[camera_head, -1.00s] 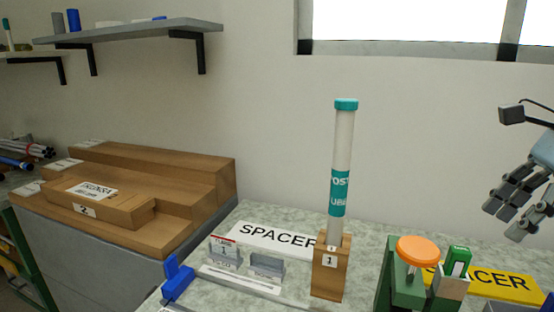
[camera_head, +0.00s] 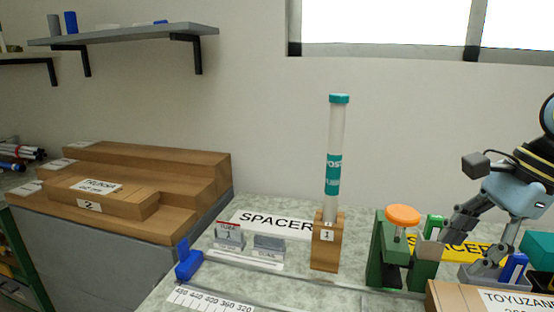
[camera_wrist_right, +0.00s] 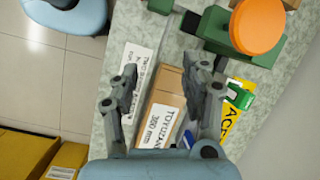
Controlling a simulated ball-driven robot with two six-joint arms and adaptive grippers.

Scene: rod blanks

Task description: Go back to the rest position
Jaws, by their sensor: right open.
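My right gripper (camera_head: 466,254) is at the right of the head view, pointing down over the right part of the bench. Its fingers are apart with nothing between them. In the right wrist view the open fingers (camera_wrist_right: 160,68) reach over a wooden block labelled TOYUZAN (camera_wrist_right: 166,108), which shows between and below them. My left gripper is in neither view.
A white tube with teal bands (camera_head: 335,150) stands upright in a wooden holder (camera_head: 326,248). A green fixture with an orange knob (camera_head: 403,215) stands left of my right gripper. A grey bin (camera_head: 497,277) is close below it. Stepped wooden blocks (camera_head: 150,163) are at left.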

